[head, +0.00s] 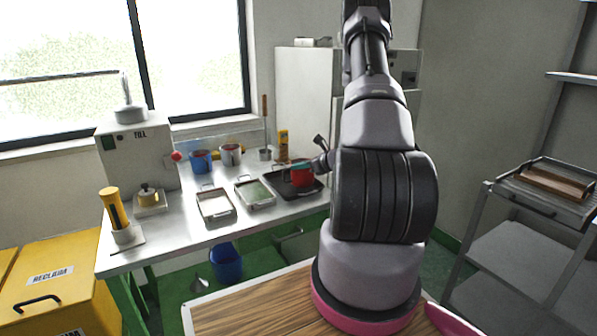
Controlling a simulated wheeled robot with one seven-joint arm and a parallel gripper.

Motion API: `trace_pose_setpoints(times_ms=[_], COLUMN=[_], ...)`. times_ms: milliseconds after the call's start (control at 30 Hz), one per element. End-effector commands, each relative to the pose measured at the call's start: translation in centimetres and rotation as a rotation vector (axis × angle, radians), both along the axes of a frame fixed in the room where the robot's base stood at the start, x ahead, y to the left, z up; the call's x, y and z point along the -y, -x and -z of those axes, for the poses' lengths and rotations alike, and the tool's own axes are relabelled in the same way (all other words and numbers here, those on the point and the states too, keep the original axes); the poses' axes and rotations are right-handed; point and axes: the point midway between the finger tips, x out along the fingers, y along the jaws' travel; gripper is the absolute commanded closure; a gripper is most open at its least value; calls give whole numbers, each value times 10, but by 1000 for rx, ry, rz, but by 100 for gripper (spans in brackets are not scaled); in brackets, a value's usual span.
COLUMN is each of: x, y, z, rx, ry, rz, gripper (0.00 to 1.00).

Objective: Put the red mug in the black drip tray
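The red mug (301,176) is at the right part of the metal table, upright, over the black drip tray (284,190). It looks to be within the tray's outline, but I cannot tell whether its base touches the tray floor. A teal patch shows at the mug's top. My gripper (319,160) is at the mug's right side, close to its rim. It is small and partly hidden by my own arm, so its fingers and any grip on the mug cannot be made out.
Two shallow metal trays (215,216) (271,204) lie left of the black tray. Blue (201,161) and grey-red (230,155) pots, a small pot (265,154) and a yellow container (283,142) stand behind.

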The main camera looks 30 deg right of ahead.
Motion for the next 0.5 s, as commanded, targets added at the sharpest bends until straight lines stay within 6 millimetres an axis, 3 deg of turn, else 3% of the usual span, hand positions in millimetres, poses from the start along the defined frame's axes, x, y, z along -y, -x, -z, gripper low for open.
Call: trace_pose_setpoints(times_ms=[100,467,500], x=[0,0,0], y=[0,0,0], z=[14,18,18], rx=[1,0,0], ry=[0,1,1], rz=[0,-1,0], gripper=[100,100,82])
